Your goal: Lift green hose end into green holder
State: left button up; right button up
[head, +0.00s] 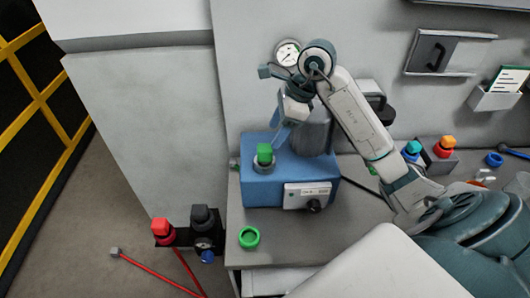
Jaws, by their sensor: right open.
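A green block-like piece (264,153), likely the green hose end, stands upright in a grey round collar on top of a blue box-shaped machine (262,190). No hose can be made out on it. A green ring (249,237), likely the green holder, sits on the grey bench's left front part, in front of the machine, with its opening facing up. My right gripper (281,136) is open and points down, above and just right of the green piece. It appears apart from it, with nothing visible in it. My left gripper is out of view.
Red and black fittings (164,230) stand left of the bench, with a red hose (150,266) running below. A grey cylinder and pressure gauge (287,52) are behind my right arm. Teal and orange pieces (445,146) and a blue ring (494,159) lie at right.

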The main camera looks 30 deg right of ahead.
aim_at(266, 147)
jog(key=shift+x, duration=0.9)
jog(key=shift+a+f, duration=0.2)
jog(key=shift+f, duration=0.05)
jog(key=x, duration=0.3)
jog(key=shift+w+a+f, duration=0.15)
jog(key=shift+f, duration=0.2)
jog(key=shift+w+a+f+b, duration=0.1)
jog(key=shift+a+f+b, duration=0.2)
jog(key=shift+f, duration=0.15)
jog(key=shift+d, duration=0.1)
jog(key=shift+c, duration=0.7)
jog(key=c, duration=1)
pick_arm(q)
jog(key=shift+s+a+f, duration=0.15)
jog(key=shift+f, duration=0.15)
